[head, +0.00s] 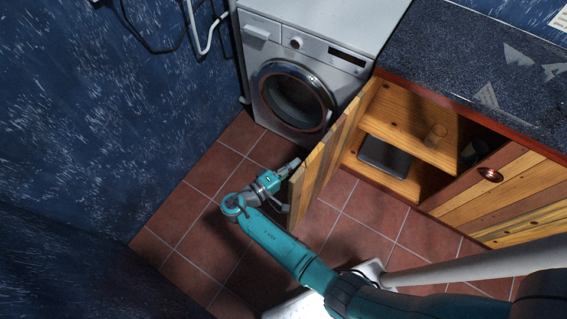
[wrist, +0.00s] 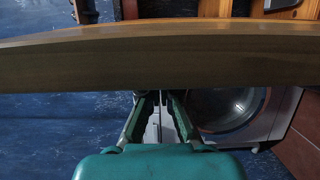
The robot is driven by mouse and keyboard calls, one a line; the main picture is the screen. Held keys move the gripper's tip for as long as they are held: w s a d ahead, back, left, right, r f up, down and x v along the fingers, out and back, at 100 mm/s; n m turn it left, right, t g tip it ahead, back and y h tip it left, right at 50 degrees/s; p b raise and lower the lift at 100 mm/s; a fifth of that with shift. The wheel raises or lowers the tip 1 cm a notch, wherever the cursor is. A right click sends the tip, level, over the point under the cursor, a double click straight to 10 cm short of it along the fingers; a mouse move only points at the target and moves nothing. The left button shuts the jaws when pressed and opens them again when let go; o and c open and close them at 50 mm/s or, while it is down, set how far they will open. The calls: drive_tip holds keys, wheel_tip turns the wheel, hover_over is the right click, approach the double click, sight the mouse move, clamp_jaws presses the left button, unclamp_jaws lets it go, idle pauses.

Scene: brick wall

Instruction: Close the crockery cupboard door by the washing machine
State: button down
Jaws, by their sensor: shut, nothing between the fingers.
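The crockery cupboard (head: 410,130) is open, right of the washing machine (head: 293,98). Its wooden door (head: 322,160) stands swung out into the room, hinged at the washing machine side. My gripper (head: 296,164) is at the left, outer side of the door, near its free end, with the washing machine behind it. In the wrist view the door (wrist: 150,62) crosses the picture as a broad band just beyond my gripper (wrist: 161,98). The fingers are together and empty. Their tips are partly hidden by the door, so I cannot tell whether they touch it.
A closed wooden front (head: 505,195) with a metal handle (head: 490,174) is at the right. Tiled floor (head: 190,215) is free at the left, up to the blue wall (head: 110,120).

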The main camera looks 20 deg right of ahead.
drive_tip(key=shift+s+d, duration=0.35)
drive_tip(key=shift+s, duration=0.25)
drive_tip(key=shift+s, duration=0.1)
